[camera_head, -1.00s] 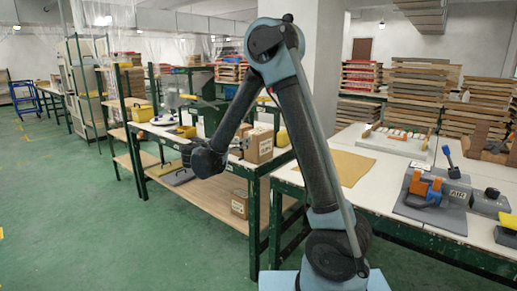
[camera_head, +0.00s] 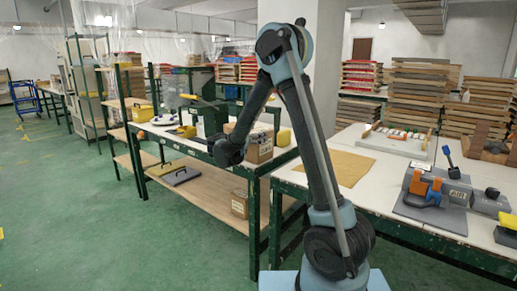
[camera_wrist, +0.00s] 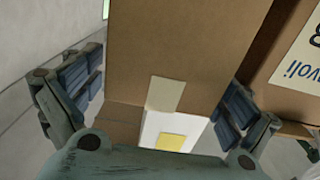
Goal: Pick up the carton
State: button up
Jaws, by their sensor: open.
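In the wrist view, my gripper (camera_wrist: 163,80) is open, with one finger at each side of a plain brown carton (camera_wrist: 180,45). The carton has a pale strip of tape at its near edge. I cannot tell whether either finger touches it. A second carton (camera_wrist: 285,50) with a printed label stands close at the right. In the head view, brown cartons (camera_head: 260,150) stand on the far workbench, just right of my wrist. My arm partly covers them, and the fingers are not clear there.
The workbench (camera_head: 196,146) also holds yellow items. Another carton (camera_head: 239,204) sits on its lower shelf. A nearer table (camera_head: 300,181) at the right holds a tan sheet (camera_head: 335,167) and tools. Green floor (camera_head: 110,230) is clear at left.

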aim_at(259, 130)
jog(key=x, duration=0.3)
jog(key=shift+w+d, duration=0.1)
jog(key=shift+w, duration=0.1)
jog(key=c, duration=2)
jog(key=shift+c, duration=0.3)
jog(key=shift+r, duration=0.1)
